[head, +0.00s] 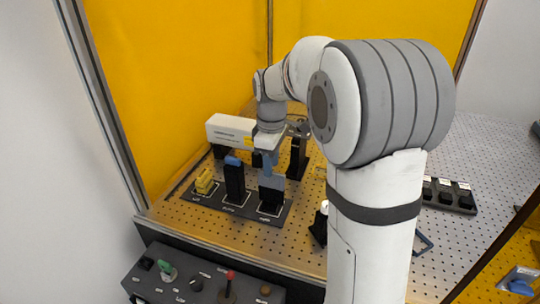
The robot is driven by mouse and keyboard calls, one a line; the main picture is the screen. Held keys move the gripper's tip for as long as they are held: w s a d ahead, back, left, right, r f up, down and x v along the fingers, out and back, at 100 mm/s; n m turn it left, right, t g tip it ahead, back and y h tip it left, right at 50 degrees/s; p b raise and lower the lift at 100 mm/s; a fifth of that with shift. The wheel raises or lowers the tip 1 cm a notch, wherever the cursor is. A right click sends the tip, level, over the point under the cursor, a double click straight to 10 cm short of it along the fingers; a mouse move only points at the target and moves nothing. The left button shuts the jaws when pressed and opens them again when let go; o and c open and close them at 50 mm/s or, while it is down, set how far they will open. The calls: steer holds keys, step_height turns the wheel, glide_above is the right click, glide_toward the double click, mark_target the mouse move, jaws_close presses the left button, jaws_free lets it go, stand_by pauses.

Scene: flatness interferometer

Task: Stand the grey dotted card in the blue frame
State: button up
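My gripper (270,168) points down over the right slot of a dark three-place holder tray (232,206). A flat blue-grey piece (273,183) is at its fingertips, upright above a black block (271,198) in that slot. It may be the grey dotted card, but dots are too small to make out. Whether the fingers are closed on it is unclear. A black upright with a blue top (234,162) stands in the middle slot, and a yellow piece (204,182) is in the left slot. I cannot pick out the blue frame for certain.
A white instrument box (230,130) and a black upright mount (297,158) stand behind the tray. A control panel (200,278) with knobs is in front. A black rack (449,195) lies at right. A blue item (520,286) lies at lower right. My arm hides the centre.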

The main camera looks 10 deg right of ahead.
mark_target(271, 187)
step_height(271, 187, down, 7)
steer(key=shift+r, duration=0.1)
stand_by(0.4)
jaws_close()
steer(key=shift+r+p, duration=0.2)
steer(key=shift+p, duration=0.2)
steer(key=shift+r+p, duration=2.1)
steer(key=shift+r, duration=0.9)
steer(key=shift+f, duration=0.1)
